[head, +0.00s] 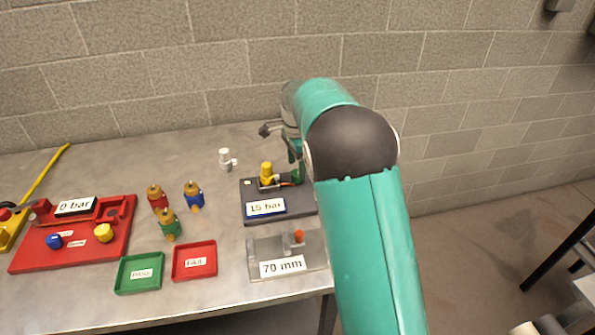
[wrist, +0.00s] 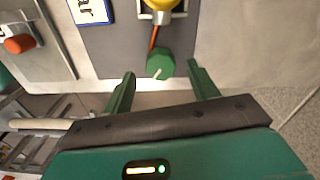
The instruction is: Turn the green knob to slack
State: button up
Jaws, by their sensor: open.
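The green knob (wrist: 160,64) shows in the wrist view on the dark grey plate (wrist: 108,52) near its edge, with a pale pointer line running down and left from its middle. My gripper (wrist: 161,72) is open, with one green finger on each side just below the knob in the picture. The knob sits between the fingertips or just beyond them, and I cannot tell whether they touch it. In the head view my arm covers the right part of the dark plate (head: 250,191), and I cannot make out the knob there.
A yellow-topped fitting (head: 266,171) and a "15 bar" display (head: 266,207) are on the same plate. The "70 mm" fixture (head: 283,266), green tray (head: 140,288), red tray (head: 195,275) and brass valves (head: 170,227) stand nearby. A red station (head: 90,255) is far left.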

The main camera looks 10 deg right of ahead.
jog(key=shift+f, duration=1.6)
jog(key=c, duration=1)
